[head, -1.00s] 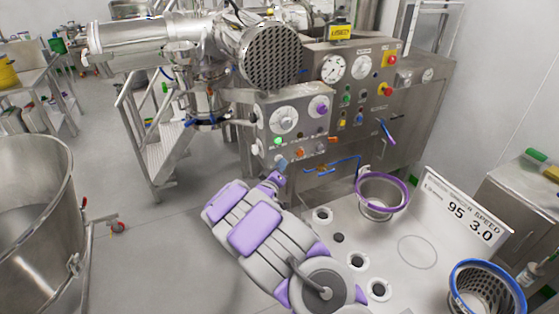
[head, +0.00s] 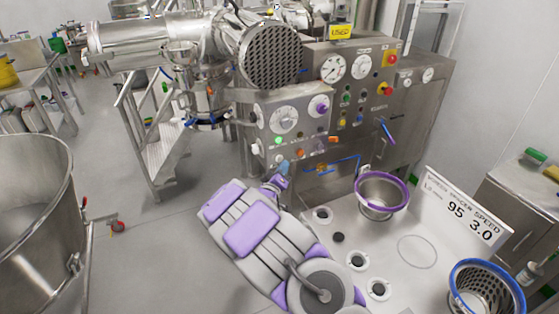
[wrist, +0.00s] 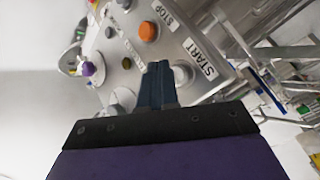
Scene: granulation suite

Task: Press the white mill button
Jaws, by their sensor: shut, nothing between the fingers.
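My gripper (head: 284,166) is shut and empty, with its dark blue fingers pointing at the lower front of the steel control box (head: 292,121). In the wrist view the closed fingertips (wrist: 158,68) are in front of the panel, beside a white button (wrist: 183,74) next to the START label (wrist: 202,58). The fingers partly cover this button. I cannot tell whether they touch it. An orange button (wrist: 148,31) sits by the STOP label. In the head view the white button is hidden or too small to tell.
A green button (head: 277,141) and a large dial (head: 285,117) are on the same box. The mill's perforated cylinder (head: 270,57) hangs above. A purple-rimmed bowl (head: 382,193) and a blue-rimmed basket (head: 486,290) stand at lower right. Open floor lies to the left.

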